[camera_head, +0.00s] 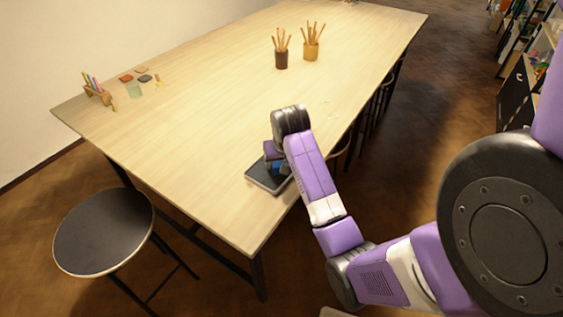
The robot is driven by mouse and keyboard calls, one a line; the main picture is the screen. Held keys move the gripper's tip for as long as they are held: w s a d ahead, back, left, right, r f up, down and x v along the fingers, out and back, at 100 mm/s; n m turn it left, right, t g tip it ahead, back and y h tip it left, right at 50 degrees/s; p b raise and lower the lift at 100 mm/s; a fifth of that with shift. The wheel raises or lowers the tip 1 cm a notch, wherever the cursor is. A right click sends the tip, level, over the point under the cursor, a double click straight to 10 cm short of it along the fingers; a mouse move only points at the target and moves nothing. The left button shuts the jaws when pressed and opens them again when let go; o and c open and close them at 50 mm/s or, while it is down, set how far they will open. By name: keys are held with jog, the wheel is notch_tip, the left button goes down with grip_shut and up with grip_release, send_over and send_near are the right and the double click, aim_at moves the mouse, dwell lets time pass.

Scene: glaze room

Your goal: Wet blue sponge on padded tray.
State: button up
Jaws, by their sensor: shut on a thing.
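The padded tray (262,182), dark with a lighter rim, lies flat near the table's front right edge. The blue sponge (277,168) shows as a small blue patch over the tray, mostly hidden by my arm and gripper. My gripper (274,160) points down over the tray and is shut on the blue sponge. I cannot tell whether the sponge touches the tray or is held just above it.
Two brown cups of wooden tools (281,58) (311,50) stand farther back on the long table (200,110). A pen rack (97,92) and small coloured tiles (135,90) lie at the left. A round stool (104,230) stands in front. Shelves are at right.

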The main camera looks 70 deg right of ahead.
aim_at(281, 162)
jog(key=shift+f, duration=0.1)
jog(key=shift+r, duration=3.55)
